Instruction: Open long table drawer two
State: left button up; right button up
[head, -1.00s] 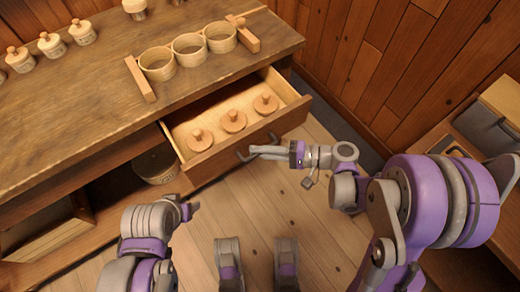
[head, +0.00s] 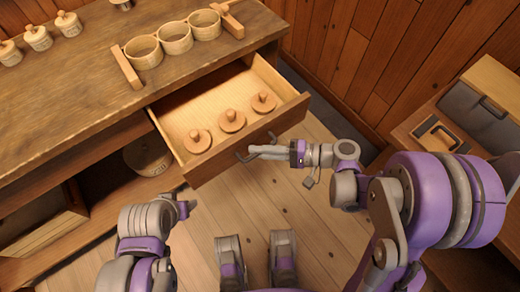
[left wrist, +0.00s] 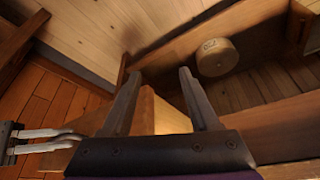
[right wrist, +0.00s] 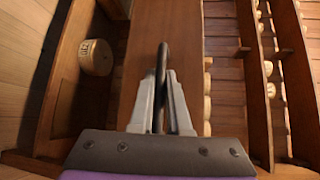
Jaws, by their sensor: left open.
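The wooden drawer (head: 252,136) in the long table (head: 75,85) is pulled out, with several turned lids with knobs, such as one lid (head: 232,120), lying inside. Its dark bar handle (head: 243,158) is on the front panel. My right gripper (head: 255,151) is at the handle; in the right wrist view its fingers (right wrist: 162,95) are closed around the dark bar (right wrist: 161,62). My left gripper (head: 187,207) hangs in front of the table, left of the drawer; in the left wrist view its fingers (left wrist: 158,95) are apart with nothing between them.
Three joined round rings (head: 175,38) and several small lidded jars (head: 38,37) stand on the table top. A round container (head: 147,158) sits on the lower shelf. A side cabinet (head: 425,115) with a dark-handled case stands at the right. The plank floor before the drawer is clear.

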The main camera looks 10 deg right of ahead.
jog(key=o, duration=0.4)
jog(key=shift+o, duration=0.2)
jog(key=v, duration=1)
jog(key=shift+d+p, duration=0.4)
jog(key=shift+p, duration=0.05)
jog(key=shift+s+a+r, duration=0.1)
jog(key=shift+s+r, duration=0.05)
